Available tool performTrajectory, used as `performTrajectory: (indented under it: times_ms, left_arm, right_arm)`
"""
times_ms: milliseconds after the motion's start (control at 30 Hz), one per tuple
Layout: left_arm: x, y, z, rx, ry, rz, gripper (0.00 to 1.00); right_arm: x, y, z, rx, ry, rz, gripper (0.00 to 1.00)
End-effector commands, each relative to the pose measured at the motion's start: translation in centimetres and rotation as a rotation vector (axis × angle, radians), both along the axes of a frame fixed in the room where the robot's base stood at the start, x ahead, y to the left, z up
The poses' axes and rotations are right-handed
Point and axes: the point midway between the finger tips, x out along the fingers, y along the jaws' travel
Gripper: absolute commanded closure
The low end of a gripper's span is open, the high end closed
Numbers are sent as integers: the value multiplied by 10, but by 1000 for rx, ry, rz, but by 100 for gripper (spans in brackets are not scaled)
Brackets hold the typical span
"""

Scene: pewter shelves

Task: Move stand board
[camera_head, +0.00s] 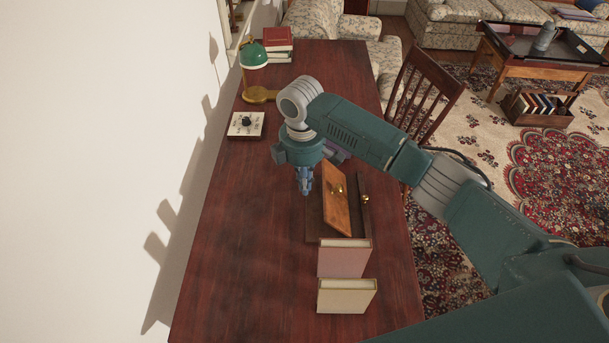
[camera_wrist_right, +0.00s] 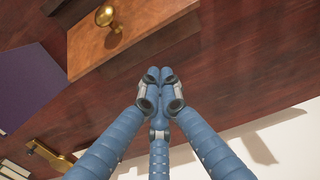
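The stand board (camera_head: 335,200) is an orange-brown wooden panel with a brass knob, tilted on a dark wooden stand (camera_head: 314,222). A darker upright end with a brass knob (camera_head: 364,200) stands to its right. The board also shows at the top of the wrist view (camera_wrist_right: 140,25), with its knob. My right gripper (camera_head: 305,189) points down just left of the board's far part, over the desk. In the wrist view its blue fingers (camera_wrist_right: 158,80) are drawn together at the tips, just beside the board's edge, with nothing visible between them. My left gripper is out of view.
A pink book (camera_head: 343,262) and a beige book (camera_head: 346,302) stand at the stand's near end. A purple item (camera_wrist_right: 28,85) lies beyond the board. A green lamp (camera_head: 254,57), a white dial box (camera_head: 246,125) and red books (camera_head: 278,40) are farther back. The desk's left side is clear.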

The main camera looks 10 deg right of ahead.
Motion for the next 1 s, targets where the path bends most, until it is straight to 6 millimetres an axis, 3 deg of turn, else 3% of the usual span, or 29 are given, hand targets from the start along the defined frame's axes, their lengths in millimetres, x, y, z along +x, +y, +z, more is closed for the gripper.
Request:
performTrajectory:
  times_ms: [200, 300, 333, 500, 1000]
  left_arm:
    - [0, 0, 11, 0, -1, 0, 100]
    - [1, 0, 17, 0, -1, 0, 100]
    - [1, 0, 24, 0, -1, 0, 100]
    - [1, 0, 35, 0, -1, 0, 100]
    - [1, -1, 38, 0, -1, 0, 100]
  right_arm:
    - [-2, -2, -47, -1, 3, -2, 100]
    - [-1, -4, -61, -1, -1, -2, 100]
    - [-1, -11, -51, -1, -3, -2, 100]
    - [-6, -26, -39, -1, -2, 0, 100]
    - [-9, -32, -36, 3, -2, 0, 100]
